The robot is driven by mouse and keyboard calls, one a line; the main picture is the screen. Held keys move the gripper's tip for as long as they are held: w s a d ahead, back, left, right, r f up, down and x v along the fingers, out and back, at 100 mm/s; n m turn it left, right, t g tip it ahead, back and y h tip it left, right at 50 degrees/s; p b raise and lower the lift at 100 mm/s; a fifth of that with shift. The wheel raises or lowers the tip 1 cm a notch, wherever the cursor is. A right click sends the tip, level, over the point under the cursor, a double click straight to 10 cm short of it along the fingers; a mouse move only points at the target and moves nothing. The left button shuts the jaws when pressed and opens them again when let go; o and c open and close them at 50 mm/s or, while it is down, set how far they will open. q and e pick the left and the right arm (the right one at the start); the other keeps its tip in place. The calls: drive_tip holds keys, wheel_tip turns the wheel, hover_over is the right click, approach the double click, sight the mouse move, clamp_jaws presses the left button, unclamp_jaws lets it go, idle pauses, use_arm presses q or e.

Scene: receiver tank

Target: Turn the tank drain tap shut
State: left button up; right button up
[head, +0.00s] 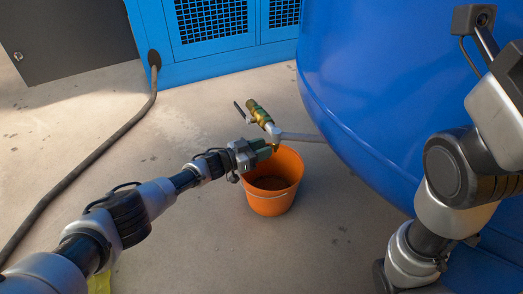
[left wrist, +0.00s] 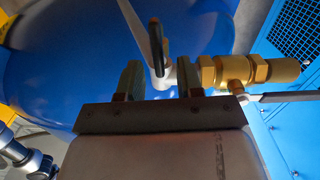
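The brass tap (head: 260,114) sits on a pale pipe (head: 300,137) from the blue tank (head: 360,90). A thin dark lever (head: 240,111) lies beside its outer end, and a grey bar (left wrist: 282,97) shows there in the left wrist view. My left gripper (head: 264,150) is at the tank side of the tap, above the bucket. In the left wrist view my left gripper (left wrist: 160,82) is open. A black-edged part (left wrist: 156,42) and the pale pipe show in line with its gap; contact cannot be told. The brass body (left wrist: 235,72) is right of the fingers. My right gripper is out of view.
An orange bucket (head: 270,202) stands on the concrete floor under the tap. A blue cabinet (head: 215,55) with mesh panels stands behind. A dark hose (head: 92,150) runs along the floor at left. The floor in front of the bucket is clear.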

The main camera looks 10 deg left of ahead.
use_arm(q)
clamp_jaws()
drive_tip(key=shift+n, duration=0.3)
drive_tip(key=shift+w+a+f+n, duration=0.1)
drive_tip(key=shift+n, duration=2.7)
drive_tip(key=shift+w+a+f+n, duration=0.1)
drive_tip(key=shift+f+n, duration=0.05)
drive_tip(key=shift+n, duration=2.65)
drive_tip(key=shift+w+a+f+n, duration=0.1)
drive_tip(key=shift+n, duration=2.7)
